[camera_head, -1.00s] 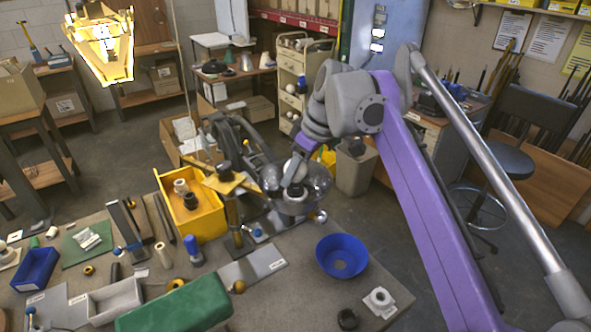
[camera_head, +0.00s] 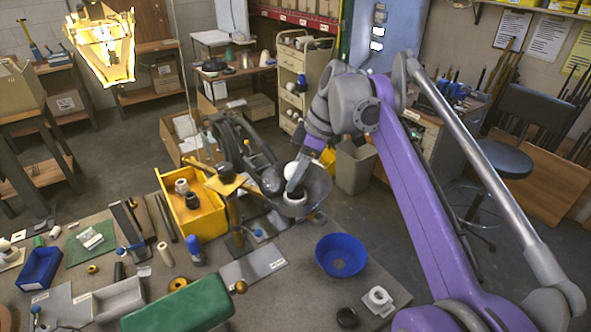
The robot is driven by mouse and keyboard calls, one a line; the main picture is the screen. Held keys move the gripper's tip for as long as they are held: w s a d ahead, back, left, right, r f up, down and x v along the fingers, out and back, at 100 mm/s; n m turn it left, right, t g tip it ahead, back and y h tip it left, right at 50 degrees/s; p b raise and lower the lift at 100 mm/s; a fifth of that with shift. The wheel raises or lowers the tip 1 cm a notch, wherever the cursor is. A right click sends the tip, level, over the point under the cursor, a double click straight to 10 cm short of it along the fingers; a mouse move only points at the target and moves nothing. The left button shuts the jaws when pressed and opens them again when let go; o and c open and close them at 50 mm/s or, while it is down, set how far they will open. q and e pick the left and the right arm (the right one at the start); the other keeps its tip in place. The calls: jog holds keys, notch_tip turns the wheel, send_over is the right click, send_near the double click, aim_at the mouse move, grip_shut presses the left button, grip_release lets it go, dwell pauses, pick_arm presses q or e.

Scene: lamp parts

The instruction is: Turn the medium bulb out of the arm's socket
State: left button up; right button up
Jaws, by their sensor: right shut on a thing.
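The medium bulb (camera_head: 290,169) shows as a small white globe at the middle of the view, above the dark, bowl-like lamp shade (camera_head: 318,188). A pale ring, apparently the socket (camera_head: 295,198), lies just below it inside the shade. My right gripper (camera_head: 298,180) reaches down from the upper right and is shut on the bulb. Its fingers hide part of the bulb, so I cannot tell how far the bulb sits in the socket. The dark lamp arm (camera_head: 247,150) runs up to the left behind the shade. My left gripper is not in view.
A yellow bin (camera_head: 207,222) with rolls stands left of the lamp. A blue bowl (camera_head: 341,255) sits on the bench to the right, near a white square part (camera_head: 379,298). A green block (camera_head: 180,306) lies in front. Bare bench lies around the bowl.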

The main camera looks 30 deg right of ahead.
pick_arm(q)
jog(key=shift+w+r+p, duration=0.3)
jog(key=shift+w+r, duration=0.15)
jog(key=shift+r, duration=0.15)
pick_arm(e)
jog(key=shift+n+g+y, duration=0.3)
jog(key=shift+n, duration=0.8)
jog(key=shift+r+n, duration=0.15)
jog(key=shift+n, duration=0.55)
jog(key=n+g, duration=0.1)
jog(key=n, duration=0.2)
jog(key=shift+w+g, duration=0.15)
jog(key=shift+g, duration=0.25)
jog(key=shift+n+g, duration=0.4)
jog(key=shift+n, duration=0.7)
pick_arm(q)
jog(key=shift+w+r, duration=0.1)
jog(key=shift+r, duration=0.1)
